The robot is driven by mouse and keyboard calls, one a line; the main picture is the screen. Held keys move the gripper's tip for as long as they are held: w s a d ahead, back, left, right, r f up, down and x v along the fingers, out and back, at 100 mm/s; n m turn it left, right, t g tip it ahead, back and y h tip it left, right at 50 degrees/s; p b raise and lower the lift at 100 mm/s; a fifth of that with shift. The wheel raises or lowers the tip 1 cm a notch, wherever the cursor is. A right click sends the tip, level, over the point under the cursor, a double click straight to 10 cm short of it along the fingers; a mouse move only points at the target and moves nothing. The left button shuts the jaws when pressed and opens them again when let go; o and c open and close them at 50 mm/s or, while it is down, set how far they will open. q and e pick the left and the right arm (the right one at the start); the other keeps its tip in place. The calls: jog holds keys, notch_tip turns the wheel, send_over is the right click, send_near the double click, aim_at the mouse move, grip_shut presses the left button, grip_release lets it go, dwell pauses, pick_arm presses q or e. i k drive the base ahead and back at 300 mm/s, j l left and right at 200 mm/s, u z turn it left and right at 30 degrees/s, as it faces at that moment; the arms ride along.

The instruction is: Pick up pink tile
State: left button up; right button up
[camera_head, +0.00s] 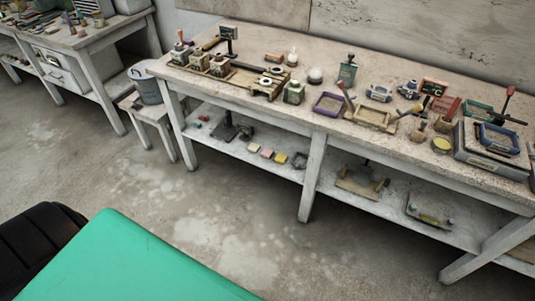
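A row of small square tiles lies on the lower shelf (225,148) of the long workbench. The pinkish tile (267,153) is in the middle of the row. A paler tile (254,147) is on its left and a yellow tile (281,158) on its right. The tiles are small in the picture, so their exact colours are hard to tell. Neither of my grippers is in view.
The workbench top (310,104) above the shelf is crowded with tools and trays. A dark object (299,160) sits right of the tiles, near a bench leg (312,180). A stool (152,112) with a bucket (146,84) stands left. The floor (215,215) in front is clear.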

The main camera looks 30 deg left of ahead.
aim_at(266, 153)
jog(key=u, duration=1.25)
jog(key=i+j, duration=0.2)
jog(key=i, duration=0.3)
jog(key=i+j+z, duration=0.1)
jog(key=i, duration=0.4)
jog(key=i+j, duration=0.35)
jog(key=i, duration=0.15)
jog(key=i+j+z, duration=0.1)
jog(key=i+j, duration=0.15)
jog(key=i, duration=0.25)
